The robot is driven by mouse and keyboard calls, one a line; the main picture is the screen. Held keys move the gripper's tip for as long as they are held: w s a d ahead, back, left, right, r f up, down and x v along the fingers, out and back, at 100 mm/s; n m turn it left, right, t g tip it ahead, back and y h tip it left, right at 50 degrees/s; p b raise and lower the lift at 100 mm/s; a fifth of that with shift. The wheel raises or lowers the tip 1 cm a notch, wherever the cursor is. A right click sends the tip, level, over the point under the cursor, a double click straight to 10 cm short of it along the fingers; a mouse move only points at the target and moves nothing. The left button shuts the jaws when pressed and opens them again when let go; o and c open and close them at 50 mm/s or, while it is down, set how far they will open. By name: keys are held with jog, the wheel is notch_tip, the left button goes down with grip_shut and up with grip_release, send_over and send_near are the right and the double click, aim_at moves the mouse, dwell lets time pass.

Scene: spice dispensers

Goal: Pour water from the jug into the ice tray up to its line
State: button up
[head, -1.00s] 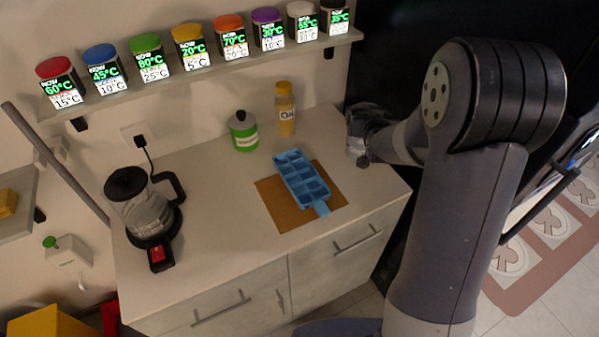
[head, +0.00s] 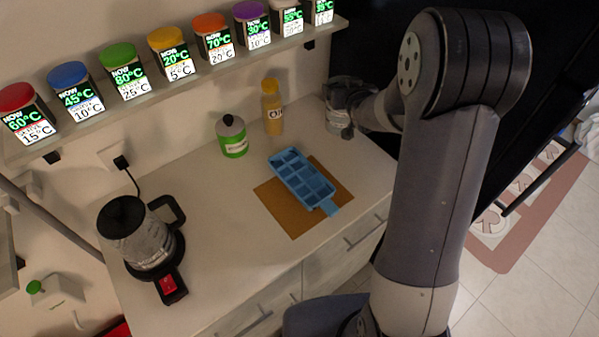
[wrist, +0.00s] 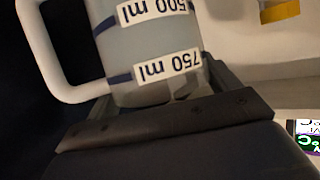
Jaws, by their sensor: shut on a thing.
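The blue ice tray (head: 301,178) lies on a brown mat (head: 283,216) on the counter, its cells in view. Whether they hold water is too small to tell. My gripper (head: 352,102) is at the back right of the counter, to the right of and behind the tray. It is shut on the jug (wrist: 150,50). In the wrist view the jug is translucent with a white handle and 500 ml and 750 ml labels that read upside down. In the head view the jug (head: 340,122) is small and partly hidden, so its tilt is unclear.
A yellow oil bottle (head: 272,110) and a green canister (head: 232,138) stand behind the tray. A kettle (head: 138,238) stands at the left. A shelf with several spice jars (head: 170,55) runs above. The counter between kettle and mat is clear.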

aim_at(347, 116)
jog(key=shift+w+r+n+y+p, duration=0.15)
jog(key=shift+w+r+n+y, duration=0.2)
jog(key=shift+w, duration=0.1)
jog(key=shift+w+r+n+y+p, duration=0.15)
jog(key=shift+w+r+n+y, duration=0.1)
jog(key=shift+w+y, duration=0.15)
jog(key=shift+w+n+y, duration=0.45)
jog(key=shift+n+y, duration=0.1)
jog(key=shift+n, duration=0.05)
jog(key=shift+w+a+f+n+g+y+p, duration=0.1)
jog(key=shift+w+f+n+g+y+p, duration=0.1)
jog(key=shift+n+g+y+p, duration=0.3)
jog(key=shift+s+a+f+n+g+y+p, duration=0.15)
jog(key=shift+f+n+g+y+p, duration=0.25)
jog(key=shift+n+y, duration=0.6)
jog(key=shift+s+f+n+y, duration=0.1)
jog(key=shift+f+n+y, duration=0.25)
jog(key=shift+y, duration=0.15)
jog(key=shift+s+d+f+n+g+y+p, duration=0.25)
jog(key=shift+s+f+n+g+y, duration=0.5)
jog(key=shift+s+f, duration=0.25)
jog(key=shift+s+d+f+n+g+y+p, duration=0.25)
jog(key=shift+s+f+n+g+y, duration=0.25)
jog(key=shift+s+f+n+g, duration=0.4)
jog(key=shift+s+d+f+n+g+y+p, duration=0.25)
jog(key=shift+s+f+n+g+y, duration=0.5)
jog(key=shift+s+f, duration=0.35)
jog(key=shift+w+a, duration=0.1)
